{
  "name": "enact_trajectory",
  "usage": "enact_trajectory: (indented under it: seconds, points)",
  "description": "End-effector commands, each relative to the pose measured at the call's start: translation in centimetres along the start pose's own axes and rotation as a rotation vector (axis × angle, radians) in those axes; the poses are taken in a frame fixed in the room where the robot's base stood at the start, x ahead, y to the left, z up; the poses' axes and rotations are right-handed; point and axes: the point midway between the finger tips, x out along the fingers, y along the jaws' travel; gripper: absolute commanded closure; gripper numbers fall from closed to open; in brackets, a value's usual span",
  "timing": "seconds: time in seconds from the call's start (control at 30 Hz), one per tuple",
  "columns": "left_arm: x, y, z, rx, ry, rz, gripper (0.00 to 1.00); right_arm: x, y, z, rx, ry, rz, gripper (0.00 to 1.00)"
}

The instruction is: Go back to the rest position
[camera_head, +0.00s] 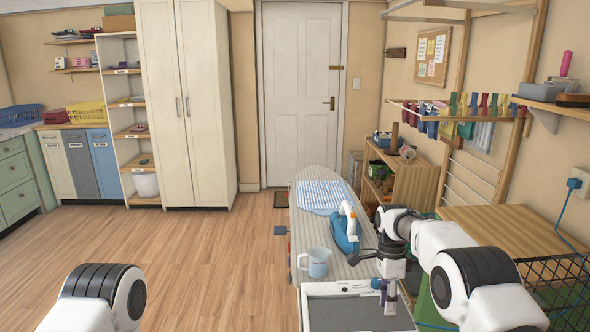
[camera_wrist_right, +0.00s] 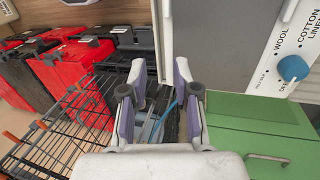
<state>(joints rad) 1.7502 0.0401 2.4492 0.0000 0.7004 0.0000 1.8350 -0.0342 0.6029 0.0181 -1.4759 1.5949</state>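My right gripper (camera_head: 388,297) hangs downward from its arm at the right edge of the white-framed grey panel (camera_head: 352,314) in the head view. In the right wrist view its two fingers (camera_wrist_right: 156,92) are spread apart, with no held object visible between them. Of my left arm, only a white and black link shows at the bottom left of the head view. My left gripper is out of view.
Just beyond the panel, an ironing board (camera_head: 308,234) carries a jug (camera_head: 316,263), a blue iron (camera_head: 345,230) and a cloth (camera_head: 324,195). In the wrist view, a black wire rack (camera_wrist_right: 62,132), red-and-black cases (camera_wrist_right: 72,78) and a green cabinet (camera_wrist_right: 255,128) are close. Floor at left is clear.

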Motion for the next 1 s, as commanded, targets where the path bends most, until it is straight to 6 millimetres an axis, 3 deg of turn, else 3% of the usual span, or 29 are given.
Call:
enact_trajectory:
  seconds: [0.23,0.37,0.47,0.5,0.57,0.6,0.7,0.8,0.9,0.97,1.0]
  points:
    - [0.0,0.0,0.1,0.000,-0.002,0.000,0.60,10.0,4.0,-1.1,-0.035,-0.007,0.142,0.70]
    - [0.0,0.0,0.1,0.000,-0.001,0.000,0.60,17.5,8.2,-1.8,-0.123,-0.022,0.205,0.70]
    - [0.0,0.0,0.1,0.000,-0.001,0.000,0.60,24.3,14.2,-2.3,-0.254,-0.045,0.242,0.70]
    - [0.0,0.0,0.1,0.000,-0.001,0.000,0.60,26.7,16.9,-2.5,-0.319,-0.056,0.247,0.70]
    - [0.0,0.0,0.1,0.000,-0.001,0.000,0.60,29.8,21.5,-2.6,-0.428,-0.072,0.247,0.70]
    - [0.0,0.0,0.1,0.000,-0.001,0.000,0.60,31.4,24.7,-2.6,-0.510,-0.083,0.238,0.70]
    - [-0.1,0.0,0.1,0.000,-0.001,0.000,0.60,33.8,32.5,-2.6,-0.738,-0.097,0.190,0.70]
    - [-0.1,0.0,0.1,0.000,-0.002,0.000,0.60,33.7,38.2,-2.5,-0.988,-0.076,0.098,0.70]
    - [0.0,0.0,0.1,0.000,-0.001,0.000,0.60,32.6,40.0,-2.5,-1.217,-0.007,-0.017,0.70]
    - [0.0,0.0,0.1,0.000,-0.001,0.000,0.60,32.2,39.1,-2.5,-1.329,0.058,-0.093,0.70]
    - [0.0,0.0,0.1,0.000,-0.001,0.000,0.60,32.0,37.7,-2.5,-1.393,0.111,-0.146,0.70]
